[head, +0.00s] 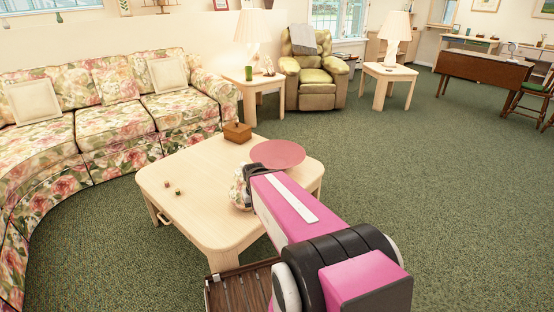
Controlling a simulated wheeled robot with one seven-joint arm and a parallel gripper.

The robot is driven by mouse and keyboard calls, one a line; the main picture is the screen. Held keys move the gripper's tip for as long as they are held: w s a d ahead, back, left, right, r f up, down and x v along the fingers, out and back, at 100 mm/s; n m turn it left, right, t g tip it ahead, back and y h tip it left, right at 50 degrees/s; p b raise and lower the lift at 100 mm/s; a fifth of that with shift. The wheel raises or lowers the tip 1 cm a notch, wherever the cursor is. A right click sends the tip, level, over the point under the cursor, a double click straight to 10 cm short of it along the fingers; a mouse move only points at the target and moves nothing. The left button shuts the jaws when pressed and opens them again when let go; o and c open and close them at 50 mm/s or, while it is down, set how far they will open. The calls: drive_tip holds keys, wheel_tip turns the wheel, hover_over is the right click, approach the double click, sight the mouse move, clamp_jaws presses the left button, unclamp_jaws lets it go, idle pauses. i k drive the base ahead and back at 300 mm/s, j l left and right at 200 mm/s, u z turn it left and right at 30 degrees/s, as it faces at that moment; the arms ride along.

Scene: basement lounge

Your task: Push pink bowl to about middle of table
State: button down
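The pink bowl (278,153) shows as a round, flat-looking pink shape near the far right edge of the light wood coffee table (190,205). My pink and black arm reaches in from the lower right over the table's right side, and its far end is just in front of the bowl in the picture. I cannot tell whether anything touches the bowl.
On the table are a wooden box (237,133), two tiny dice-like cubes (172,187) and a pale patterned object (238,190) partly hidden by my arm. A floral sofa (110,110) curves around the left. The table's middle is mostly clear. Open carpet (440,190) lies right.

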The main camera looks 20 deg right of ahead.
sight(283, 155)
drive_tip(key=i+l+z, duration=0.15)
drive_tip(key=l, duration=0.2)
drive_tip(key=l+z, duration=0.15)
drive_tip(key=l, duration=0.2)
drive_tip(key=i+j+z, duration=0.15)
drive_tip(key=i+z, duration=0.15)
drive_tip(key=i, duration=0.35)
